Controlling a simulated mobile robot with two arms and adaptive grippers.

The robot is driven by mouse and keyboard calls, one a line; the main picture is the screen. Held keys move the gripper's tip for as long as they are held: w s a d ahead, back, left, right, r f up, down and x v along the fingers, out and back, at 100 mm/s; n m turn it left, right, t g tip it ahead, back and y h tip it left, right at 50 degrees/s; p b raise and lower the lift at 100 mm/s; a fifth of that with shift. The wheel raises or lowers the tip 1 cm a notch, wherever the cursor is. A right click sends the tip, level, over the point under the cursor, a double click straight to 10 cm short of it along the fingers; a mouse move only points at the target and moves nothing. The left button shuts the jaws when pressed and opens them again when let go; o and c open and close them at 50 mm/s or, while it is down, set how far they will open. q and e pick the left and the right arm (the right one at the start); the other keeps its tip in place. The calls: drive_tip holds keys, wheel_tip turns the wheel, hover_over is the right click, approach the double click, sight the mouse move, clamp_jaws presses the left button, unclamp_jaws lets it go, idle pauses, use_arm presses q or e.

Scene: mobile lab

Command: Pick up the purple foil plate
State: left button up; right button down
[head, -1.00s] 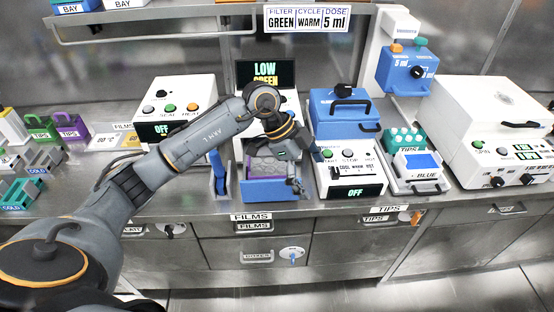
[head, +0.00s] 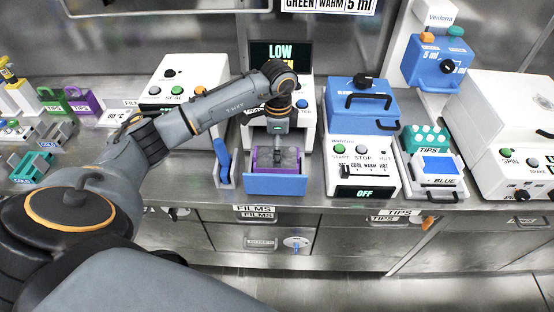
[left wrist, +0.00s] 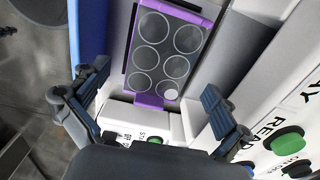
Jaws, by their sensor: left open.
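The purple foil plate (head: 264,158) lies in the pulled-out blue drawer (head: 275,186) of a white device below the "LOW" screen. In the left wrist view the plate (left wrist: 163,55) has a purple rim and several round grey wells. One well near its lower right is whiter. My left gripper (head: 288,158) points down over the drawer and partly hides the plate in the head view. In the left wrist view the fingers of my left gripper (left wrist: 155,84) are spread wide, one on each side of the plate's line, with nothing between them. My right gripper is not in view.
A blue lever (head: 223,160) stands just left of the drawer. A white device with START and STOP buttons (head: 362,165) stands close on its right. A white sealer box (head: 180,85) is behind my arm. The counter's front edge is just below the drawer.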

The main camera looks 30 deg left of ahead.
use_arm(q)
drive_tip(key=f, duration=0.1)
drive_tip(key=f+p, duration=0.1)
drive_tip(key=f, duration=0.1)
drive_tip(key=shift+s+a+f, duration=0.15)
drive_tip(key=shift+a+f, duration=0.05)
drive_tip(key=shift+f, duration=0.7)
drive_tip(key=c, duration=1.2)
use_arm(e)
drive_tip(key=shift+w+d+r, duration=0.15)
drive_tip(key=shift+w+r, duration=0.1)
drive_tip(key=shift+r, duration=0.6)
use_arm(q)
drive_tip(key=shift+r, duration=0.1)
